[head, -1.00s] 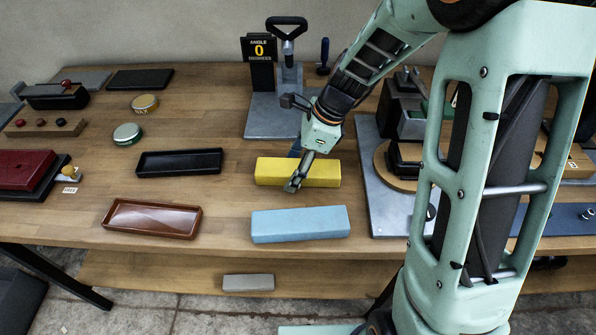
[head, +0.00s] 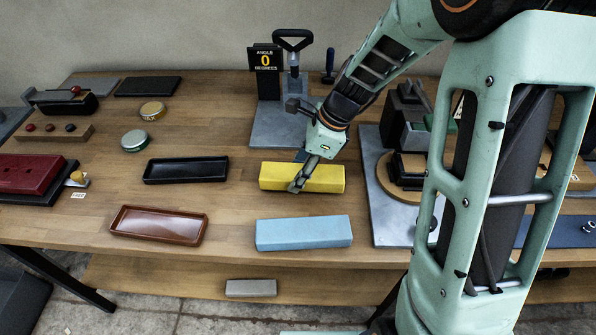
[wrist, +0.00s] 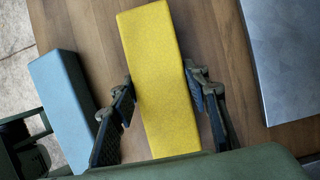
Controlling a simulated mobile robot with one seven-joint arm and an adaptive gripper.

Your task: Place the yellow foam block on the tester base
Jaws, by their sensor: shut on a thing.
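The yellow foam block (head: 285,176) lies lengthwise on the wooden table, behind a blue block (head: 304,233). My gripper (head: 304,180) reaches down over it from above and is shut on it. In the wrist view the yellow block (wrist: 160,70) runs between my two fingers (wrist: 160,112), one along each long side. The block appears to be still on the table. A grey metal plate (head: 268,135) with a black "ANGLE 0 DEGREES" sign and a handled post stands just behind the block; it looks like the tester base. My wrist hides part of its right side.
A black tray (head: 186,170) and a brown tray (head: 158,225) lie left of the blocks. Another grey plate (head: 392,215) carrying a round wooden piece is to the right, partly behind my arm. Small round tins (head: 152,110) stand further left.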

